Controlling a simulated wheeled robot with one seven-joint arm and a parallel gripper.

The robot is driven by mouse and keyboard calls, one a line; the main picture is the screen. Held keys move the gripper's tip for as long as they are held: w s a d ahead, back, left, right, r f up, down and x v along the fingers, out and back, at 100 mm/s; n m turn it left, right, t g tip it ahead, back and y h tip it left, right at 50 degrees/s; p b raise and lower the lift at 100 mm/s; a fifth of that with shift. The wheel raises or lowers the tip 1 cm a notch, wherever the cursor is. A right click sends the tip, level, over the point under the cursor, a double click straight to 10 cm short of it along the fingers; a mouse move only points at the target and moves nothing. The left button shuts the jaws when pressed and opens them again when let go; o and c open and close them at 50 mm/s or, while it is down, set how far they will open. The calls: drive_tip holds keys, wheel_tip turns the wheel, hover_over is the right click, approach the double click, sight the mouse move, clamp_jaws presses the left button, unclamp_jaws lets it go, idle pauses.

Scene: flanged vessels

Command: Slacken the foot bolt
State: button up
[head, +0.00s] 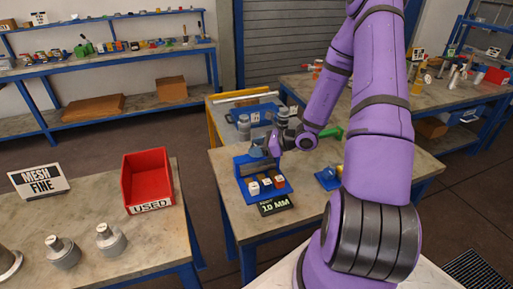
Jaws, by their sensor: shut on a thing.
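My gripper (272,147) is at the blue rack on the middle table, at the rack's upper right. It is small and partly covered by my purple wrist. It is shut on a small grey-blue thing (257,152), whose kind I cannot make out. The blue rack (241,172) holds several small blocks in white and orange-brown. I cannot pick out the foot bolt.
A black card marked "10 MM" (276,205) lies before the rack. A red bin labelled "USED" (147,178), a "MESH FINE" sign (38,180) and grey flanged parts (62,252) are on the left table.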

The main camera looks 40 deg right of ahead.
drive_tip(key=n+g+y, duration=0.3)
drive_tip(key=n+g, duration=0.1)
drive_tip(key=n+g+y, duration=0.1)
drive_tip(key=n+g, duration=0.8)
drive_tip(key=g, duration=0.1)
drive_tip(key=shift+n+g+h, duration=0.3)
drive_tip(key=n+g+h, duration=0.2)
drive_tip(key=n+g, duration=0.1)
drive_tip(key=shift+n+g, duration=0.3)
drive_tip(key=n+g+h, duration=0.3)
drive_tip(key=n+h, duration=0.1)
drive_tip(key=shift+n, duration=0.3)
drive_tip(key=n+g+h, duration=0.2)
drive_tip(key=n+h, duration=0.1)
drive_tip(key=h, duration=0.1)
drive_tip(key=shift+n, duration=0.3)
drive_tip(key=n+h, duration=0.4)
drive_tip(key=h, duration=0.1)
drive_tip(key=shift+n+t+h, duration=0.7)
drive_tip(key=shift+n+h, duration=1.1)
drive_tip(key=shift+h, duration=0.2)
